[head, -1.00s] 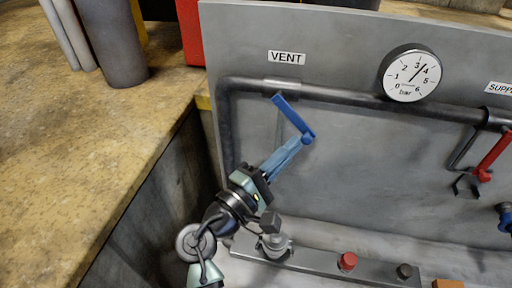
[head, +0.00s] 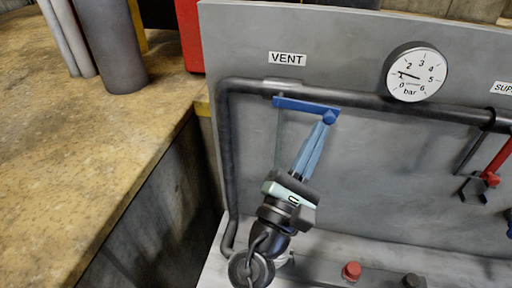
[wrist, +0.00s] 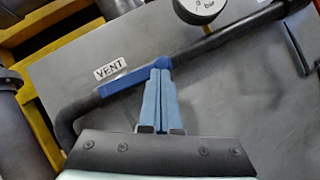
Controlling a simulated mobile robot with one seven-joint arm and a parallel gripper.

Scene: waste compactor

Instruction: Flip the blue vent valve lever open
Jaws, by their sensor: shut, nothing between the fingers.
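The blue vent valve lever (head: 300,105) lies nearly level, in line with the dark pipe under the VENT label (head: 287,58). It also shows in the wrist view (wrist: 128,78), running along the pipe. My gripper (head: 325,125) is shut with light blue fingers side by side and nothing between them. Its fingertips are at the knobbed right end of the lever, seemingly touching it; the exact contact is hidden. In the wrist view the fingertips (wrist: 160,70) overlap the lever's right end.
A pressure gauge (head: 415,72) right of the lever reads about 1 bar. A red lever (head: 498,160) hangs at the right by the supply label. A red button (head: 351,270) and a dark knob (head: 412,281) sit below. A stone counter (head: 90,160) is at left.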

